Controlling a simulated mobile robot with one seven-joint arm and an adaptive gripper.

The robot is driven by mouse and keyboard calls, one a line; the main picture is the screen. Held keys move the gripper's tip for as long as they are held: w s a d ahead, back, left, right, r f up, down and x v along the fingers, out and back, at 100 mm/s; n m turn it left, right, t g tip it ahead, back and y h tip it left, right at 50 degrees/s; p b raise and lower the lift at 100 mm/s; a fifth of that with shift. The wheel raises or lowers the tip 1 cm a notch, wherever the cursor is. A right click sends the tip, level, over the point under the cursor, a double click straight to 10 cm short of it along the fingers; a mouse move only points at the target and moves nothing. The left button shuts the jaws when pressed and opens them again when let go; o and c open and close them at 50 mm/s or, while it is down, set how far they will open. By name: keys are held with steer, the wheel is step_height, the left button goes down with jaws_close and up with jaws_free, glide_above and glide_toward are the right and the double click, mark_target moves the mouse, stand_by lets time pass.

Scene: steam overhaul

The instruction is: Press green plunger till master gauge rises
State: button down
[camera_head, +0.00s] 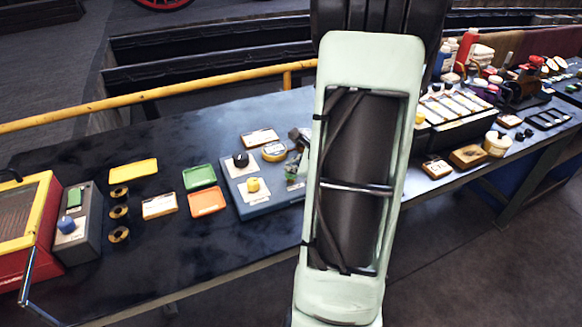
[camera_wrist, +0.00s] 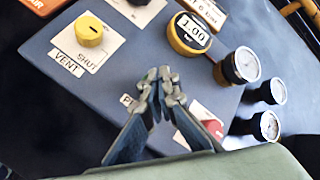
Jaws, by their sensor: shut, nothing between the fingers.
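The blue-grey panel (camera_wrist: 115,75) fills the middle of the wrist view. My gripper (camera_wrist: 160,78) is shut and empty, pointing at the panel between the yellow knob and the gauges. I cannot clearly make out the green plunger; the fingers cover that part of the panel. Round white-faced gauges stand at the right: one on the panel's edge (camera_wrist: 245,65), two beyond (camera_wrist: 272,91) (camera_wrist: 266,126). Their readings and which is the master are too small to tell. In the head view my arm covers the gauges.
On the panel are a yellow knob (camera_wrist: 91,31) marked VENT and SHUT, a yellow-ringed "1.00" display (camera_wrist: 189,33), and a red part (camera_wrist: 213,128). Green (camera_head: 199,177) and orange (camera_head: 207,202) trays lie left of the panel. A yellow rail (camera_head: 150,94) runs behind the bench.

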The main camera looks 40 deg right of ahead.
steer(key=shift+r+p, duration=1)
steer(key=shift+r, duration=0.6)
step_height(320, 180, up, 5)
steer(key=p, duration=0.3)
steer(key=shift+p, duration=0.35)
